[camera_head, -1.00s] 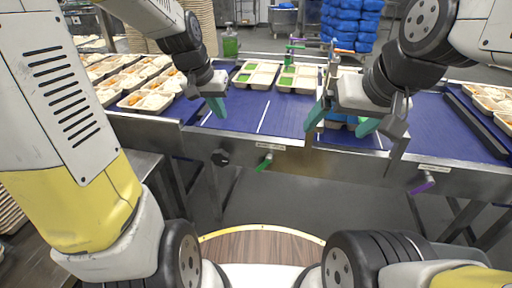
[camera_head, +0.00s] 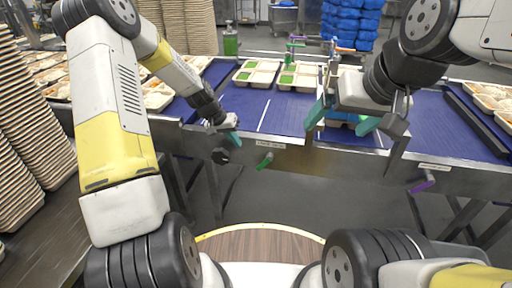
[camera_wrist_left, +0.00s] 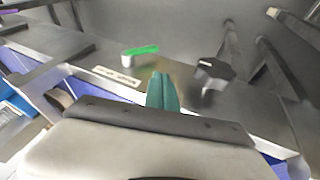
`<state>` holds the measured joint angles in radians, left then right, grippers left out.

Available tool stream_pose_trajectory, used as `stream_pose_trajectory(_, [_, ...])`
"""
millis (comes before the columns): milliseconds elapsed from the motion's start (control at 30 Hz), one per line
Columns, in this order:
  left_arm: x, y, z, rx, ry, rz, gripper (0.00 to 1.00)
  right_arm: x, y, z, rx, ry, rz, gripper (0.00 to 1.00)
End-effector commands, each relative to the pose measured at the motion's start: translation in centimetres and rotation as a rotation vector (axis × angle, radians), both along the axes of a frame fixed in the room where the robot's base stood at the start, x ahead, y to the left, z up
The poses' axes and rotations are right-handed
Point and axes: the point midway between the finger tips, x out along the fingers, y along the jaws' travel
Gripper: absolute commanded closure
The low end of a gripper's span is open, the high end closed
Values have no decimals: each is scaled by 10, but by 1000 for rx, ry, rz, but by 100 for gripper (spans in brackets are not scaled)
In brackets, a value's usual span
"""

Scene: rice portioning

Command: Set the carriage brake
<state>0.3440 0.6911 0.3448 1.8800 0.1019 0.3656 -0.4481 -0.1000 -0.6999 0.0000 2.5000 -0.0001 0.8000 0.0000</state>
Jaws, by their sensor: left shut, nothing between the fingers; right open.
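A green-handled lever (camera_head: 265,161) sits on the steel front face of the conveyor, beside a small label too small to read. It also shows in the left wrist view (camera_wrist_left: 141,52). A purple-handled lever (camera_head: 423,184) with its own label is further right on the same face. I cannot tell which lever is the carriage brake. My left gripper (camera_head: 235,138) is shut and empty near the front rail, left of the green lever; its teal fingers (camera_wrist_left: 162,90) lie between the green lever and a black knob (camera_wrist_left: 213,70). My right gripper (camera_head: 341,120) is open and empty over the belt.
The black knob (camera_head: 220,156) is just below my left gripper. Filled trays (camera_head: 257,74) stand on the blue belt (camera_head: 285,112). Stacks of empty trays (camera_head: 30,165) rise at the left. The floor in front of the conveyor is clear.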

Motion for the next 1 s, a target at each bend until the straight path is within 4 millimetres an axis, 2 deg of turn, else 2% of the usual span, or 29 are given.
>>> stream_pose_trajectory(233, [0,-1,-1,0,0,0,100,0,0,0,0,0,0,6])
stream_pose_trajectory(367, [3,-5,-10,0,1,0,100,0,0,0,0,0,0,6])
stream_pose_trajectory(800, [24,-38,-90,1,3,-1,100,0,0,0,0,0,0,6])
stream_pose_trajectory(1000, [21,-61,-106,1,1,-1,100,0,0,0,0,0,0,6])
